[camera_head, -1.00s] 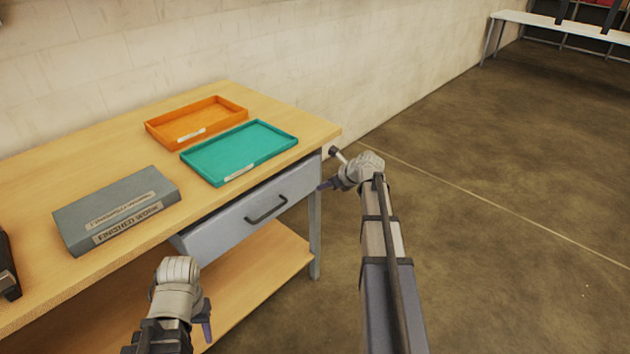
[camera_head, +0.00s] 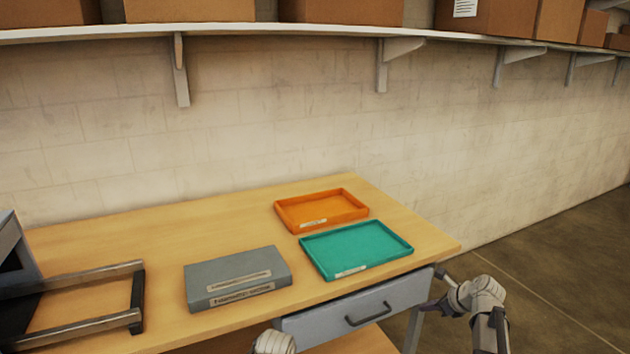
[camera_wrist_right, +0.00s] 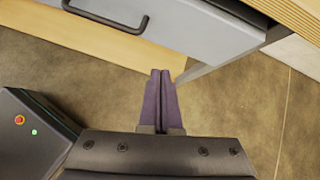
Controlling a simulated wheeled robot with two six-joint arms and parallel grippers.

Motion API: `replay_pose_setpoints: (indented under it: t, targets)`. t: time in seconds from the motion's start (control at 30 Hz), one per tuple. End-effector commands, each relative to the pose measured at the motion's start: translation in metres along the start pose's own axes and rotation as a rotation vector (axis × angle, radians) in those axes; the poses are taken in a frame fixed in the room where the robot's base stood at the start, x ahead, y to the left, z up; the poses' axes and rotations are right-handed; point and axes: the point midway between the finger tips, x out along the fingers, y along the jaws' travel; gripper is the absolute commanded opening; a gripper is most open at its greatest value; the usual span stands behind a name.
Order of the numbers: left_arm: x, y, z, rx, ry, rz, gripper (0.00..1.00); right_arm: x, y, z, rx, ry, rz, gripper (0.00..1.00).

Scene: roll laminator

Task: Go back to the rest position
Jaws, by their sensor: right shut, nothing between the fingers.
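My right gripper (camera_head: 441,306) is beside the right end of the workbench in the head view, near the drawer front. In the right wrist view its two dark purple fingers (camera_wrist_right: 160,98) lie together, shut and empty, over the floor and near the lower shelf. My left arm shows only as a pale wrist part at the bottom edge of the head view. The left gripper's fingers are out of view.
The wooden workbench (camera_head: 190,222) carries a grey Finished Work box (camera_head: 235,262), an orange tray (camera_head: 368,208) and a teal tray (camera_head: 304,243). A grey drawer (camera_head: 330,322) sits under its right end. A wall shelf (camera_head: 280,31) holds cartons. Floor at right is clear.

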Motion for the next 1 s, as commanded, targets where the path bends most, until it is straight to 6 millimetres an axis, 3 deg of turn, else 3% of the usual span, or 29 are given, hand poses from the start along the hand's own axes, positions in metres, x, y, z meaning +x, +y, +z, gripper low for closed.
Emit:
replay_pose_setpoints:
  t: [0.03,0.2,0.4,0.5,0.7,0.83,1.0]
  targets:
    - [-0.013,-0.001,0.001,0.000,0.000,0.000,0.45,0.000,0.036,0.018,-0.155,0.031,0.050,0.00]
    - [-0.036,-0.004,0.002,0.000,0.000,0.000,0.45,0.005,0.147,0.048,-0.794,0.133,0.250,0.00]
    - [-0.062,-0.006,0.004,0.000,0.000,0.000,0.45,-0.016,0.261,0.058,-1.542,0.178,0.527,0.00]
    - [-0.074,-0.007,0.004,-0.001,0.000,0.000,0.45,-0.034,0.305,0.056,-1.890,0.171,0.678,0.00]
    - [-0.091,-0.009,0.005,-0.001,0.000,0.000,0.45,-0.068,0.361,0.049,-2.411,0.124,0.947,0.00]
    - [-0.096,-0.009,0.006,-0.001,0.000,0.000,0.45,-0.081,0.377,0.045,-2.591,0.095,1.058,0.00]
    - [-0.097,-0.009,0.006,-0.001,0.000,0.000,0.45,-0.086,0.382,0.043,-2.671,0.079,1.111,0.00]
